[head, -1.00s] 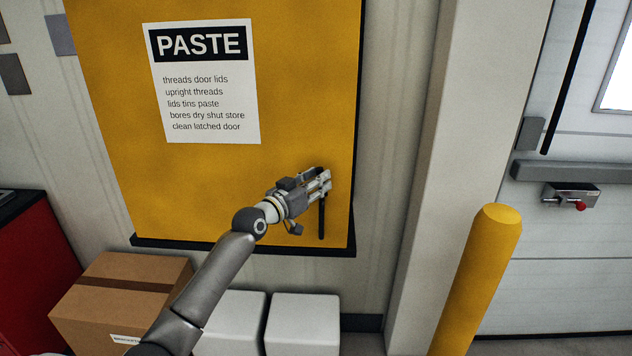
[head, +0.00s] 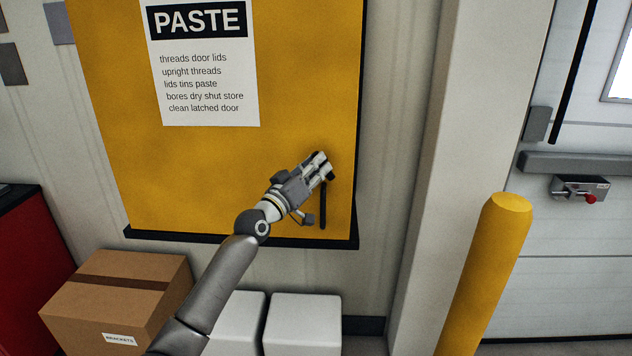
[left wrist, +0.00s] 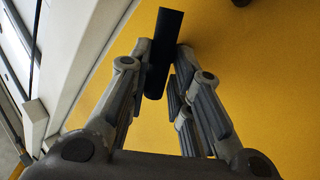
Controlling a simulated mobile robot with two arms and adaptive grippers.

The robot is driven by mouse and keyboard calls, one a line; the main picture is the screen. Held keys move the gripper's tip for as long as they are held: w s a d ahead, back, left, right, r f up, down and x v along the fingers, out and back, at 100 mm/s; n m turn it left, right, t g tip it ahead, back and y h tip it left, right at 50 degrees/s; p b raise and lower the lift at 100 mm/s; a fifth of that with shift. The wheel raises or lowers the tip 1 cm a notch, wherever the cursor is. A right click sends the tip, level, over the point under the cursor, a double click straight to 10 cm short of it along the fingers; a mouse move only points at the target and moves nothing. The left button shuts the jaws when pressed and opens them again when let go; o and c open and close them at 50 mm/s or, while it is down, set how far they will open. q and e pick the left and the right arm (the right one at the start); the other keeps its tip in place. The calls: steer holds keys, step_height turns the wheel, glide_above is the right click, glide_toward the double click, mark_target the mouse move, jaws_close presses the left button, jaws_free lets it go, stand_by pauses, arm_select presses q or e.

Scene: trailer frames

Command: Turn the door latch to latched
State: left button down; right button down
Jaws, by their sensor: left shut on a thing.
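The yellow door panel (head: 190,175) is straight ahead and carries a white sheet headed PASTE. A thin black bar (head: 322,205), which looks like the latch lever, hangs upright near the panel's lower right corner. My left gripper (head: 321,166) is at the bar's upper end, with its fingers pointing up and right. In the left wrist view the black bar (left wrist: 166,45) runs between the fingertips, and the gripper is shut on it. The fingers hide the bar's top and pivot. My right gripper is not in view.
A cardboard box (head: 115,290) and white boxes (head: 302,322) stand below the panel. A red cabinet (head: 30,240) is at the left. A yellow post (head: 485,270) and a pale wall column (head: 470,130) stand at the right, before a white door (head: 565,250).

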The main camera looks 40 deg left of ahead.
arm_select(q)
steer(key=shift+w+d+f+n+t+y+b, duration=0.1)
steer(key=shift+f+n+t+y+b, duration=0.2)
steer(key=shift+n+y+b, duration=1.85)
steer(key=shift+f+n+t+y+b, duration=0.35)
steer(key=shift+n+y, duration=0.95)
steer(key=shift+n, duration=2)
steer(key=shift+w+d+f+n+t+y+b, duration=0.15)
steer(key=shift+n+t+y+b, duration=0.2)
steer(key=shift+n+y+b, duration=1.85)
steer(key=shift+s+a+n+h+p, duration=0.15)
steer(key=shift+n+h+p, duration=0.1)
steer(key=shift+n+p, duration=0.55)
steer(key=c, duration=1.4)
jaws_free()
steer(key=shift+o, duration=0.2)
steer(key=shift+f, duration=0.1)
steer(key=v, duration=1.2)
